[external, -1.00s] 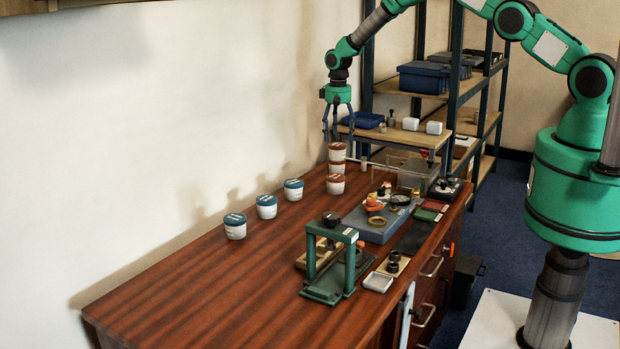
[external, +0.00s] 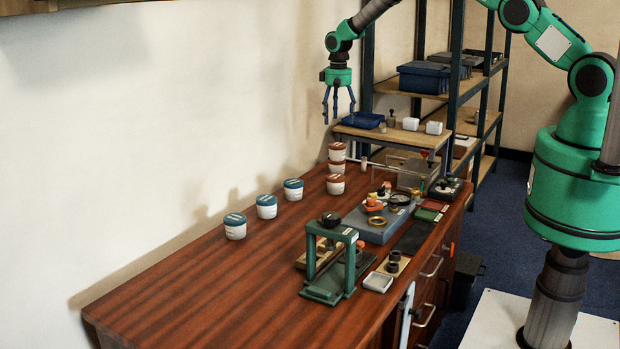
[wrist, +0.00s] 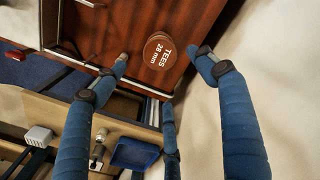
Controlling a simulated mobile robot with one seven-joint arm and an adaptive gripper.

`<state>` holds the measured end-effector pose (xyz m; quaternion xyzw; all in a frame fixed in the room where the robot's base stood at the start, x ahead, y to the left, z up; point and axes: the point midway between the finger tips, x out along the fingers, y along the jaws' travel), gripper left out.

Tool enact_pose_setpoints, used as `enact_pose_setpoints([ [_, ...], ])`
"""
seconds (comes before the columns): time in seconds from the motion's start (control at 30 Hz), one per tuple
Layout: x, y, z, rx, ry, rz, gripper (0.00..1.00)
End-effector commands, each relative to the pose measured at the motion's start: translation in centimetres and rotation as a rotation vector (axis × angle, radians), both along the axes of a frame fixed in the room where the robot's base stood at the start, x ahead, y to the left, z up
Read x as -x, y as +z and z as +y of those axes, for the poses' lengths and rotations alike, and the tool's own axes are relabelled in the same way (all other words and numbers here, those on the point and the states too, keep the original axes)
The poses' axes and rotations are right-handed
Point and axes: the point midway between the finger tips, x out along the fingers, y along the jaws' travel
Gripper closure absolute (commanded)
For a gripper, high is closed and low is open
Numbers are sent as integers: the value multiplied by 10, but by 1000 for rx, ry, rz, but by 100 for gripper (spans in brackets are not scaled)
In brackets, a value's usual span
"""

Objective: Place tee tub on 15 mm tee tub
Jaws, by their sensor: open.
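Brown-lidded white tubs stand near the far end of the bench. In the wrist view, a brown lid (wrist: 158,50) reads "TEES 28 mm". The labels are too small to read in the external view, and the lower tub's lid is hidden. My gripper (external: 338,118) is open and empty above the stack, clear of the top tub. Its blue fingers (wrist: 161,58) are spread apart in the wrist view.
Three teal-lidded tubs (external: 266,206) stand in a row along the wall side. A green frame (external: 331,262) and a grey case (external: 378,228) with small parts occupy the right side. A shelf with a blue tray (external: 362,120) stands behind. The front left bench is clear.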

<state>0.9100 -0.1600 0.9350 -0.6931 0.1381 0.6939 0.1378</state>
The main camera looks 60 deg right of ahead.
Motion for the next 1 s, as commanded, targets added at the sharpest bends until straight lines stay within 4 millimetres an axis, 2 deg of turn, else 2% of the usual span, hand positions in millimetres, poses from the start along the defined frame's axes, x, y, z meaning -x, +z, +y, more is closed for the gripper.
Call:
enact_pose_setpoints([
  [0.27,0,3,0,1,1,-2,29],
  [0.47,4,26,5,2,9,-13,29],
  [0.67,17,78,15,7,29,-40,29],
  [1.0,60,184,41,18,77,-98,29],
])
